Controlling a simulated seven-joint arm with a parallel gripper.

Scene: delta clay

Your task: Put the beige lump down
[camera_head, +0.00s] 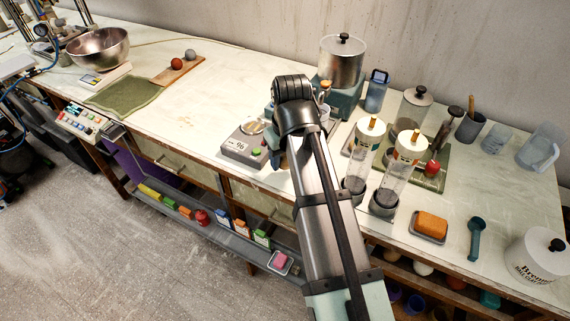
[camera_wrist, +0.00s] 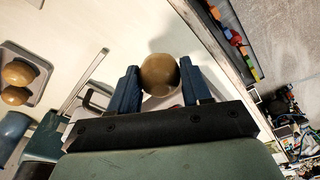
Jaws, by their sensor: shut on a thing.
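The beige lump (camera_wrist: 160,75) is a smooth, round, tan ball in the wrist view. My gripper (camera_wrist: 158,72) is shut on it, with one blue finger on each side. Pale surface shows beyond the lump, and a dark shadow lies beside it. I cannot tell how high it is held. In the head view my arm hides the lump and most of the gripper, just right of the grey scale (camera_head: 243,146), whose display seems to read 96.
A tray (camera_wrist: 39,62) with two tan balls lies left in the wrist view. In the head view, clear canisters (camera_head: 364,150) and a steel pot machine (camera_head: 341,68) stand right of my arm. The worktop (camera_head: 200,105) left of the scale is clear up to a wooden board (camera_head: 172,76).

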